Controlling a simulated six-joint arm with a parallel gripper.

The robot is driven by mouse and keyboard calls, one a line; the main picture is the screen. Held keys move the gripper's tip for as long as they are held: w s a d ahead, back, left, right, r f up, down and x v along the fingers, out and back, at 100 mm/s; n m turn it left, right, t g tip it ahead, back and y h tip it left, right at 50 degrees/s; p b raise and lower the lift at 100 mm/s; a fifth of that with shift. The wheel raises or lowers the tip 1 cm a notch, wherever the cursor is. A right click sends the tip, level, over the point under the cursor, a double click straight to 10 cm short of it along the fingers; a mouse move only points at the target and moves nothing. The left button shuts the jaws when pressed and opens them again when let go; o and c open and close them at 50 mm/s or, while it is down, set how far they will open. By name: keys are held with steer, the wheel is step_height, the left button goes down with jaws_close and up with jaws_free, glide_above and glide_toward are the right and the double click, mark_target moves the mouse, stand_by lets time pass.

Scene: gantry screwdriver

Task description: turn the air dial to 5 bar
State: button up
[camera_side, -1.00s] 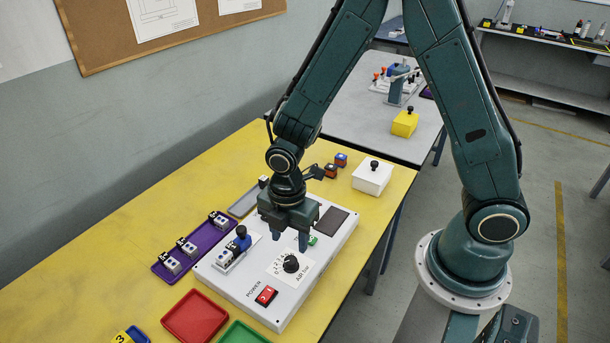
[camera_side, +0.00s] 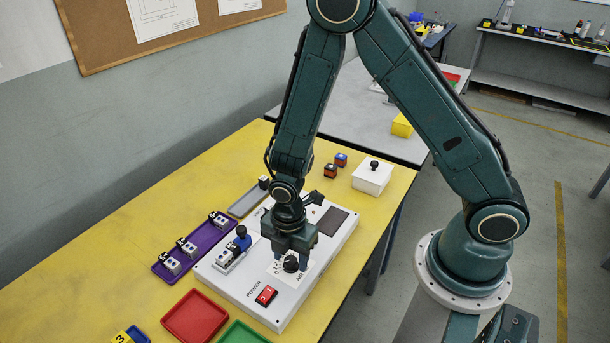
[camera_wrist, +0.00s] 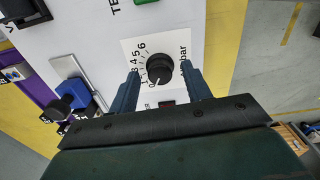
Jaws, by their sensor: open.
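The air dial (camera_side: 290,264) is a round black knob on a white scale plate on the white panel. In the wrist view the dial (camera_wrist: 160,69) has numbers up to 6 along its left side, and its pale pointer mark seems to face the 0 end. My gripper (camera_side: 291,259) points down over the dial, with a finger on either side. In the wrist view my gripper (camera_wrist: 160,72) is open around the knob, with gaps visible between fingers and knob. The fingers partly hide the scale plate in the side view.
The panel (camera_side: 235,290) also carries a red power switch (camera_side: 266,295), a blue-knobbed lever device (camera_side: 241,240) left of the dial and a dark screen (camera_side: 331,221). A purple tray (camera_side: 158,268), a red tray (camera_side: 195,316) and a white lidded box (camera_side: 372,178) stand around it.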

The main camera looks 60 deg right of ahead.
steer(key=c, duration=1)
